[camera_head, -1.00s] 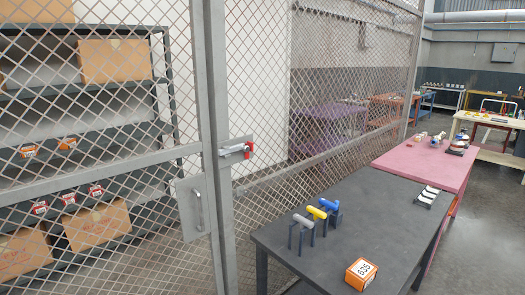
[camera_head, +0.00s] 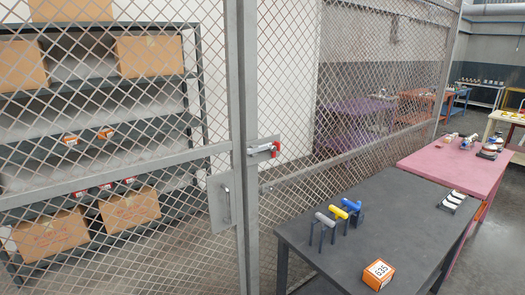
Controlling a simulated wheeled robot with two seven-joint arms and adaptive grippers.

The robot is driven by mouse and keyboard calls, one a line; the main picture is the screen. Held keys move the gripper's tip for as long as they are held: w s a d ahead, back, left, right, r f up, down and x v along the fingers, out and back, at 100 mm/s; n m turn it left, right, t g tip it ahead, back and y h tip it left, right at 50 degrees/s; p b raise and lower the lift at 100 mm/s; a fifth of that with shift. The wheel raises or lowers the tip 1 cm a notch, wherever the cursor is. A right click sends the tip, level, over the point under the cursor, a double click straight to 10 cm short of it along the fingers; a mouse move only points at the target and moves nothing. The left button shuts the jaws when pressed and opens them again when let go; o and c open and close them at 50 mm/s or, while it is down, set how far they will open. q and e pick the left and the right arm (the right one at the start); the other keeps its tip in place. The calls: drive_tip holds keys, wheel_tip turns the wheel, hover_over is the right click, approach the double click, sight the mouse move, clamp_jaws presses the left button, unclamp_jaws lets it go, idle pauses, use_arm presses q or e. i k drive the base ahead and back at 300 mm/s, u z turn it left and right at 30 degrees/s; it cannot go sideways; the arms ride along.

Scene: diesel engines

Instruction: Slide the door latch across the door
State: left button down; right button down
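The door latch (camera_head: 262,149) is a grey metal bolt with a red end piece, mounted at the edge where the mesh door meets the grey post (camera_head: 247,200). The mesh door (camera_head: 150,170) fills the left of the view and stands in line with the fence. A plate with a pull handle (camera_head: 223,202) sits below and left of the latch. I cannot tell how far the bolt reaches across the door edge. Neither of my grippers is in view.
A dark table (camera_head: 365,225) stands right of the post. It bears grey, yellow and blue handled tools (camera_head: 340,215) and an orange box (camera_head: 378,274). A pink table (camera_head: 465,165) adjoins it behind. Shelves with cardboard boxes (camera_head: 150,55) stand behind the mesh.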

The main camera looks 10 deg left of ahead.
sight(273, 149)
drive_tip(key=z, duration=0.4)
drive_tip(key=i, duration=0.95)
drive_tip(key=u, duration=0.05)
